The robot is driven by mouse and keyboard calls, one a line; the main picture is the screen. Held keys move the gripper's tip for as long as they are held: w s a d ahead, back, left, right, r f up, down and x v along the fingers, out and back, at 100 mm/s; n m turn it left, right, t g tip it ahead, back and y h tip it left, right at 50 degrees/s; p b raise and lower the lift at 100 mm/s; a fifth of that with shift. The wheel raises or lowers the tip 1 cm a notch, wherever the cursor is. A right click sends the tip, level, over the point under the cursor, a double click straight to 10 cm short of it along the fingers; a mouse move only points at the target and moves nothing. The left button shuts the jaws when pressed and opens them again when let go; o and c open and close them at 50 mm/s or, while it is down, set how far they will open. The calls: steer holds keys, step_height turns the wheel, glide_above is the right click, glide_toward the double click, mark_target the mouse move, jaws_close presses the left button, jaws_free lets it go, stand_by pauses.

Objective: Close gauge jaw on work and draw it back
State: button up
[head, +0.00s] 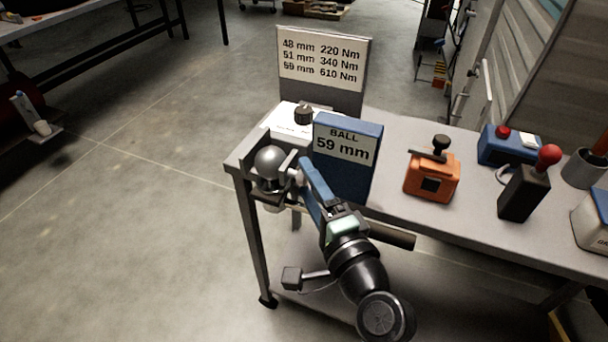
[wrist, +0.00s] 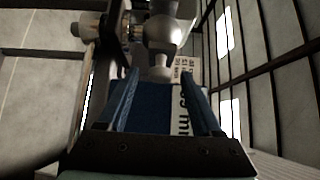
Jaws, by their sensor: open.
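A shiny steel ball (head: 270,162) sits on a mount at the left end of the bench, and it also shows at the top of the wrist view (wrist: 163,33). The gauge seems to be the small metal parts (head: 295,172) just right of the ball, partly hidden by my gripper; a brass-coloured cylinder (wrist: 128,31) beside the ball shows in the wrist view. My gripper (head: 303,178) has two blue fingers, spread apart with nothing seen between them (wrist: 160,88). Its tips are close to the gauge parts; I cannot tell whether they touch.
A blue block labelled "BALL 59 mm" (head: 347,150) stands close beside my gripper. Behind are a white panel with a black knob (head: 303,114) and a torque chart (head: 322,62). An orange box (head: 432,177) and a red-knobbed lever (head: 525,190) stand right. Open floor lies left.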

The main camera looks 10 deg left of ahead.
steer(key=shift+x, duration=1.15)
jaws_close()
stand_by(0.6)
